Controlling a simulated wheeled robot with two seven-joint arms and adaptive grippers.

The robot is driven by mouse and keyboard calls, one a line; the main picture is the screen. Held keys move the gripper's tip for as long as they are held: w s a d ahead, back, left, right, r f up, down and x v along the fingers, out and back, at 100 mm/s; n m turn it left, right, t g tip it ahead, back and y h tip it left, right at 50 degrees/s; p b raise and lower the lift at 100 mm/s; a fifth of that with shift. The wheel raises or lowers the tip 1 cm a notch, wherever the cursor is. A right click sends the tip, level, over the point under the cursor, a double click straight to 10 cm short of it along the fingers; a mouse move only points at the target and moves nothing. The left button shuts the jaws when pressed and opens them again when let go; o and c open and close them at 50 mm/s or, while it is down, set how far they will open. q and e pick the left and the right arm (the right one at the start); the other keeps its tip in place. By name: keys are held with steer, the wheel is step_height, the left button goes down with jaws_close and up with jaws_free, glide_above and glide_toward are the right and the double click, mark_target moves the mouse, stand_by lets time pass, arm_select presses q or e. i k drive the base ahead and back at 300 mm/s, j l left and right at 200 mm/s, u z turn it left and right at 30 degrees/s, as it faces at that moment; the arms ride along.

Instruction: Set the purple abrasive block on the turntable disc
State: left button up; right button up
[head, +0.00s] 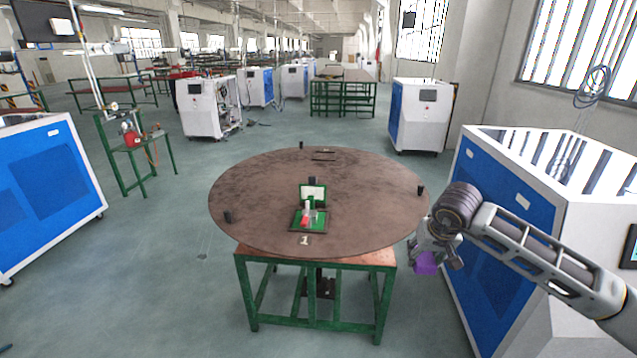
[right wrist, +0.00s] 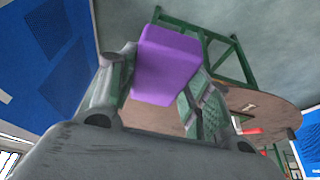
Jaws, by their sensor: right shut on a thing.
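The purple abrasive block (head: 427,263) is held in my right gripper (head: 440,262), in the air just off the right front edge of the turntable disc (head: 265,190). In the right wrist view the block (right wrist: 167,65) sits between the two fingers of the right gripper (right wrist: 160,85), with the disc (right wrist: 270,105) beyond it. The disc is round and brown and lies flat on a green-legged stand. My left gripper is not in view.
A small green tray (head: 297,226) with a red item and a white card stands on the disc's front part. Small black posts (head: 421,190) stand near its rim. A blue and white cabinet (head: 490,215) is close on the right. Much of the disc is bare.

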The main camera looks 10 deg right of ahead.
mark_target(368, 205)
steer(key=i, duration=1.45)
